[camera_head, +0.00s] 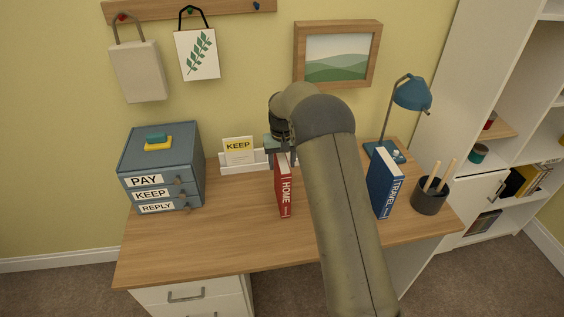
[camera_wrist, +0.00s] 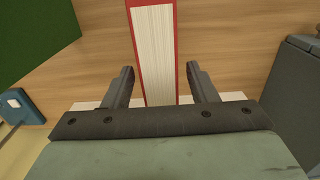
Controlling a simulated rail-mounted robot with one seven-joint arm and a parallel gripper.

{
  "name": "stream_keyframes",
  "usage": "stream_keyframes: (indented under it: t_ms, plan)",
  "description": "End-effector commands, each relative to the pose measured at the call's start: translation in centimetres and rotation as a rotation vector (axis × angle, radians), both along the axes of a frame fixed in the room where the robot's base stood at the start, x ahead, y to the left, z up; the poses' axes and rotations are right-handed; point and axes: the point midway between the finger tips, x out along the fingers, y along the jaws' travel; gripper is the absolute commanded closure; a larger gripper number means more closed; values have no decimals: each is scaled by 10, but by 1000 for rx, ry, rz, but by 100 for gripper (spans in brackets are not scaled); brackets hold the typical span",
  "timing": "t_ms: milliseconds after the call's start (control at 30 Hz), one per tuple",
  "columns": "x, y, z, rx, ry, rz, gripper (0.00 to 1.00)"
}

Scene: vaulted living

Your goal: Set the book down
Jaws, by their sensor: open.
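The red book labelled HOME (camera_head: 284,190) stands upright on the wooden desk (camera_head: 235,235), near its middle. In the wrist view its red cover edges and pale page block (camera_wrist: 155,50) show from above. My gripper (camera_wrist: 160,68) is open, with one finger on each side of the book and a visible gap to both. In the head view my gripper (camera_head: 283,150) is at the book's top, partly hidden by my arm. A blue book labelled TRAVEL (camera_head: 385,185) stands upright farther right.
A blue-grey drawer unit (camera_head: 162,165) stands left; a white holder (camera_head: 243,166) with a KEEP card is behind the book. A blue lamp (camera_head: 408,95) and a dark pen cup (camera_head: 430,196) stand right. The desk's front left is clear.

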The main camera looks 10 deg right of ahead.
Motion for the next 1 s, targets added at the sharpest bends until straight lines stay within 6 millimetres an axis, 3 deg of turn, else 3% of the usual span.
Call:
stream_keyframes:
  t_ms: [500,800,933,1000]
  plan:
    - [1,0,98,0,-4,0,48]
    - [0,0,119,0,-2,0,48]
    - [-16,-3,131,2,-6,-3,48]
    - [-38,-6,143,5,-12,-7,48]
